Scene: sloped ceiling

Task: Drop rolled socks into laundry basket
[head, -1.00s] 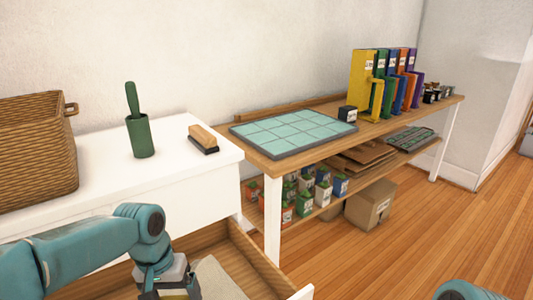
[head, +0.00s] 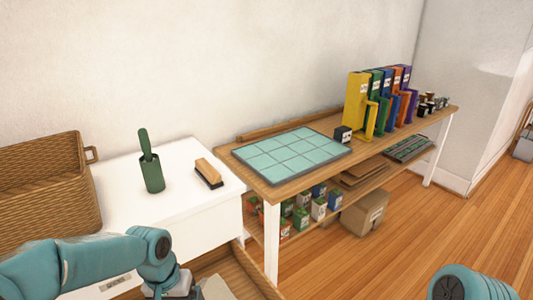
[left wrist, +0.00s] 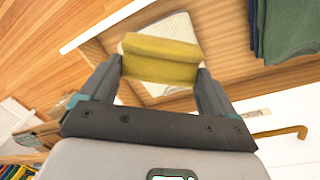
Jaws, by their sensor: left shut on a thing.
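A yellow rolled pair of socks (left wrist: 160,58) is held between the two fingers of my left gripper (left wrist: 160,72) in the left wrist view. In the head view my left gripper (head: 177,293) is at the bottom edge, its fingertips cut off, over an open drawer. The woven brown laundry basket (head: 45,195) stands on the white dresser top at the far left of the head view, beyond my left arm. Its inside is only partly visible. Of my right arm only a teal link shows at lower right; its gripper is out of view.
A dark green lint roller (head: 151,172) and a wooden brush (head: 208,173) stand on the white dresser (head: 125,210). The open drawer holds a pale cloth (left wrist: 165,88) and dark green clothes (left wrist: 290,30). A wooden bench (head: 300,170) with binders is to the right.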

